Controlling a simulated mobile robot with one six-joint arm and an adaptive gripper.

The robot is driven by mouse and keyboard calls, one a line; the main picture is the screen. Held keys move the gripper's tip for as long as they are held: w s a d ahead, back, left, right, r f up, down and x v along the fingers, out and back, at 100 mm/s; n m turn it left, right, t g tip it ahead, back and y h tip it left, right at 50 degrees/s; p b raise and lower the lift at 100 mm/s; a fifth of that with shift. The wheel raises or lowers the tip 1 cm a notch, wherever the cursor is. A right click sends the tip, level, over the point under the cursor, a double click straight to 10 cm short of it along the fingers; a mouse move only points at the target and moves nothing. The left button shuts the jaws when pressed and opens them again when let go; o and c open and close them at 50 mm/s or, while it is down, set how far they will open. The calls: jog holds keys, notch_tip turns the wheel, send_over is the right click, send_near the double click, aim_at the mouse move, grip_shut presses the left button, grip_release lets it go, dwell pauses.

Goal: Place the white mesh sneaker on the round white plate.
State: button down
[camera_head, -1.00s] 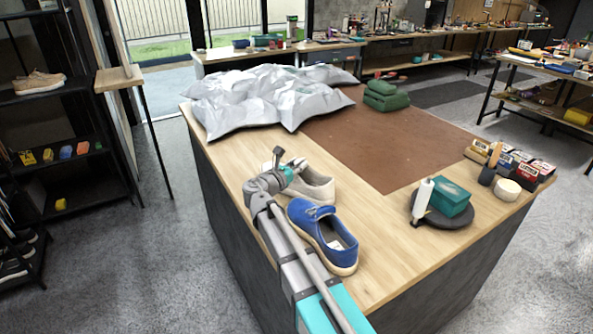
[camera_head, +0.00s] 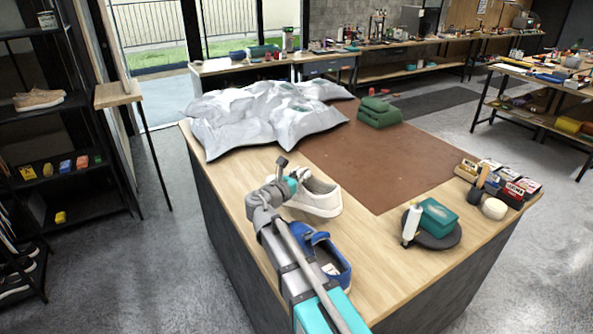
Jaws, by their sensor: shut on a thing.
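The white mesh sneaker (camera_head: 321,201) is pale with a white sole and is near the left part of the wooden counter. My gripper (camera_head: 298,171) is at its far left end and shut on it; the fingertips are small and partly hidden. The sneaker seems slightly raised, but the gap below it is hard to judge. I see no round white plate. A dark round disc (camera_head: 450,241) lies on the counter's right side, under a teal box (camera_head: 438,214) and a white bottle (camera_head: 411,223).
A blue shoe (camera_head: 338,262) lies beside my arm, partly hidden by it. Grey-white bags (camera_head: 262,112) and folded green cloths (camera_head: 379,111) are at the back. Small boxes (camera_head: 519,189) and a cream round item (camera_head: 494,208) stand at right.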

jog(key=s+d+r+p, duration=0.4)
jog(key=s+d+r, duration=0.1)
jog(key=s, duration=0.3)
jog(key=shift+d, duration=0.3)
jog(key=shift+r, duration=0.1)
jog(key=shift+s, duration=0.1)
dwell(2.4)
dwell(0.6)
notch_tip(320, 180, up, 7)
jog(key=p, duration=0.8)
notch_tip(320, 180, down, 7)
jog(key=b, duration=0.8)
jog(key=shift+a, duration=0.1)
dwell(0.8)
